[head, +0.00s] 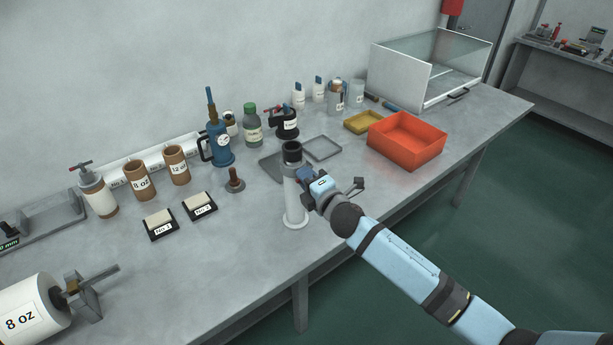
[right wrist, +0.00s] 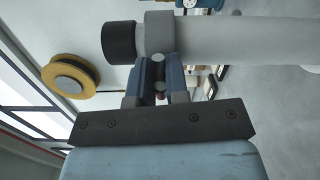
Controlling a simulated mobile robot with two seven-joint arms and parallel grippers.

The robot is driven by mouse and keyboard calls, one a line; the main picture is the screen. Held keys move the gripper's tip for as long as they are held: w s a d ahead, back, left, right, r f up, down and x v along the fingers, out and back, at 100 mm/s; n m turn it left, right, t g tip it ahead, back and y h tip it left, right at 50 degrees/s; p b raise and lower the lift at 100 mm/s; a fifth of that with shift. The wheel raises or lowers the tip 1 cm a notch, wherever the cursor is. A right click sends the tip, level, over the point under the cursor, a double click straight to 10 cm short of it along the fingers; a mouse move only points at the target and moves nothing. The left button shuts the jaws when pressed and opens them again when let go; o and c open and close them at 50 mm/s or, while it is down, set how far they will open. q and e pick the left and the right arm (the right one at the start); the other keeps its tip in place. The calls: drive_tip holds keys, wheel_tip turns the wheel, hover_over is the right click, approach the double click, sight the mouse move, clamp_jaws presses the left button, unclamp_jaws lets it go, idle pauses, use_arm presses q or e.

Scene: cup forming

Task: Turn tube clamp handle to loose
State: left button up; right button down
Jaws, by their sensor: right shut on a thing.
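The tube clamp is an upright pale tube (head: 294,200) with a black top (head: 292,148), standing on a round base on the bench. In the right wrist view, the tube (right wrist: 240,38) lies across the top with its black end (right wrist: 118,42) at left and a grey collar (right wrist: 158,35) beside it. My right gripper (head: 304,177) is at the upper right side of the tube. Its blue fingers (right wrist: 157,78) are closed on a small dark handle at the collar. The fingers hide most of the handle, and I cannot tell its turn angle. My left gripper is not in view.
Left of the tube stand a brown peg (head: 235,180), label blocks (head: 200,206) and brown cups (head: 176,165). A blue pump (head: 218,143) stands behind. An orange bin (head: 406,140) and a grey tray (head: 322,148) lie to the right. The front bench edge runs below the arm.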

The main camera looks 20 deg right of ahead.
drive_tip(key=shift+d+n, duration=0.1)
drive_tip(key=shift+n, duration=0.2)
drive_tip(key=c, duration=1.1)
unclamp_jaws()
drive_tip(key=shift+s+d+f, duration=0.1)
drive_tip(key=shift+s, duration=0.4)
drive_tip(key=b+v, duration=0.2)
drive_tip(key=v, duration=1)
drive_tip(key=shift+s+d, duration=0.2)
drive_tip(key=shift+s, duration=0.15)
